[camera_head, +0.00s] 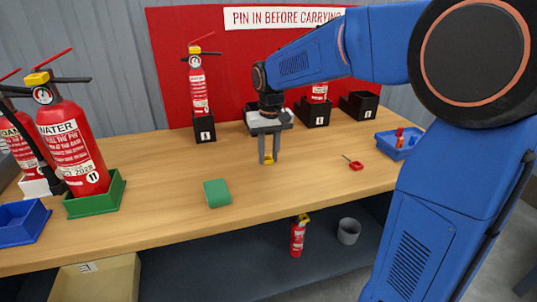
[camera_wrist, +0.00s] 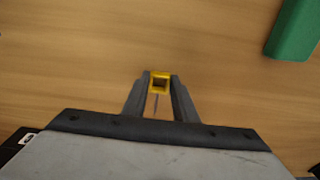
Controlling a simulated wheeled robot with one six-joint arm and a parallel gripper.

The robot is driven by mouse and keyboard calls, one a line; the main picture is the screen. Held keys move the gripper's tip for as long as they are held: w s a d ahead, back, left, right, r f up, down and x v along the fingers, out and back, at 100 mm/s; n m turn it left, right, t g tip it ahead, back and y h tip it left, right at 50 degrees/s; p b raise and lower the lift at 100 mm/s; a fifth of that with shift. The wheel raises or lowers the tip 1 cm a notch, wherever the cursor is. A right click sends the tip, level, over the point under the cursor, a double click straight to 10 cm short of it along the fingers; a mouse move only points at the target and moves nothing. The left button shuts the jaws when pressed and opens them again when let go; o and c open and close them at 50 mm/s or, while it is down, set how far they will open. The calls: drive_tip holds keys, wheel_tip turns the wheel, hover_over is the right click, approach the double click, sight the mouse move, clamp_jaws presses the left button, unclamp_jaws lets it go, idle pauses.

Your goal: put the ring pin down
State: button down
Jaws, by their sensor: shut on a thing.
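A ring pin with a yellow square ring (camera_wrist: 160,82) and a thin metal shaft is between my fingers in the wrist view. Its yellow end (camera_head: 268,161) also shows at the fingertips in the head view. My gripper (camera_head: 268,158) is shut on it and points down over the middle of the wooden table. In the wrist view my gripper (camera_wrist: 158,88) has both fingers against the ring's sides. I cannot tell whether the pin touches the table. Another pin with a red ring (camera_head: 356,165) lies on the table to the right.
A green block (camera_head: 217,193) lies left of my gripper, nearer the front edge. Red extinguishers (camera_head: 75,150) stand at left and along the back. A blue tray (camera_head: 388,146) with small items is at right. Bare wood surrounds the gripper.

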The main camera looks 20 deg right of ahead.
drive_tip(key=shift+f, duration=0.1)
drive_tip(key=c, duration=1.4)
unclamp_jaws()
drive_tip(key=shift+c, duration=0.2)
wheel_tip(320, 180, up, 12)
drive_tip(key=s, duration=0.1)
drive_tip(key=shift+s, duration=0.15)
drive_tip(key=s+d+f+t, duration=0.1)
drive_tip(key=s+f, duration=0.3)
drive_tip(key=s, duration=0.5)
drive_tip(key=s+d+f+t, duration=0.1)
drive_tip(key=s+d+f, duration=0.2)
drive_tip(key=s, duration=0.7)
drive_tip(key=s+d+f+t, duration=0.1)
drive_tip(key=s+d+f, duration=0.1)
drive_tip(key=s+f, duration=0.4)
drive_tip(key=shift+s+d+f+t, duration=0.3)
drive_tip(key=shift+s+f+t, duration=0.1)
drive_tip(key=shift+s, duration=1.55)
